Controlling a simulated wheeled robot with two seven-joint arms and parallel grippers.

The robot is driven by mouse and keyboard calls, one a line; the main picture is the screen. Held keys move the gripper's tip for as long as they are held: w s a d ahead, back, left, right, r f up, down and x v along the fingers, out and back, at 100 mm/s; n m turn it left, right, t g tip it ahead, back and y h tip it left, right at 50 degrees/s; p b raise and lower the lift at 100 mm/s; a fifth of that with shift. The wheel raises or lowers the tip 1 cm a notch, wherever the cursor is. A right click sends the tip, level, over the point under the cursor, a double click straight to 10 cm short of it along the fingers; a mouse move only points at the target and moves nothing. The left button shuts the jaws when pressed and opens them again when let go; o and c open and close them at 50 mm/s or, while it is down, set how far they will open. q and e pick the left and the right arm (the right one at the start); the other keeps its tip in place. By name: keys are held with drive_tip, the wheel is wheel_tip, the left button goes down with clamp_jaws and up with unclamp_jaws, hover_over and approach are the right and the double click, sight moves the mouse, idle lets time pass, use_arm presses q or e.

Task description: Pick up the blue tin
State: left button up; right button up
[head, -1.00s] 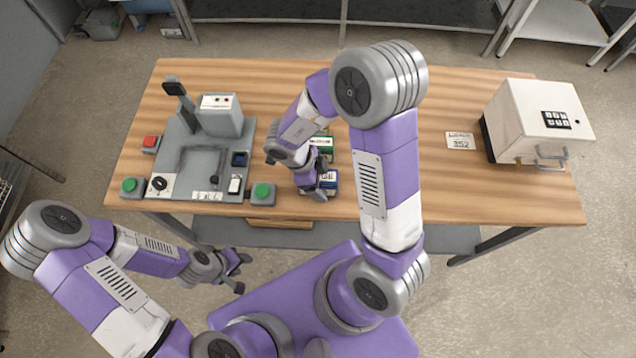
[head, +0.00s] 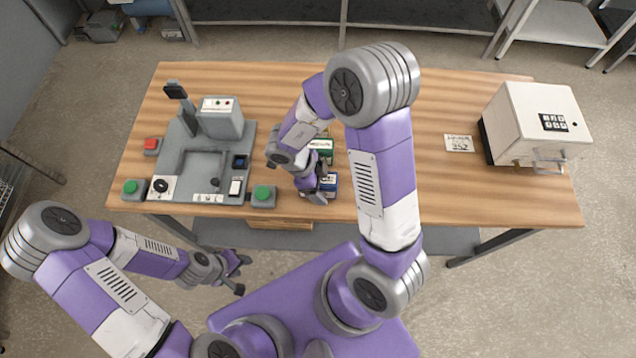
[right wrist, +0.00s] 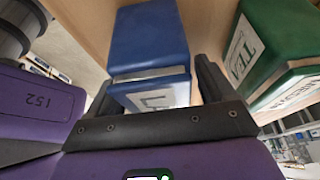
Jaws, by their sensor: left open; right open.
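The blue tin (head: 329,184) stands near the front edge of the table, partly hidden by my right gripper in the head view. In the right wrist view the blue tin (right wrist: 150,45) has a white label and sits between the two dark fingers of my right gripper (right wrist: 160,95). That gripper (head: 318,186) is open, with a finger on either side of the tin; I cannot tell whether they touch it. My left gripper (head: 237,273) is open and empty, in front of the table and below its edge.
A green tin (head: 322,148) stands just behind the blue one; it also shows in the right wrist view (right wrist: 262,55). A grey machine (head: 215,150) with green buttons is on the left. A white safe-like box (head: 535,120) is on the right.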

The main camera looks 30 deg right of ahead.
drive_tip(key=c, duration=1.2)
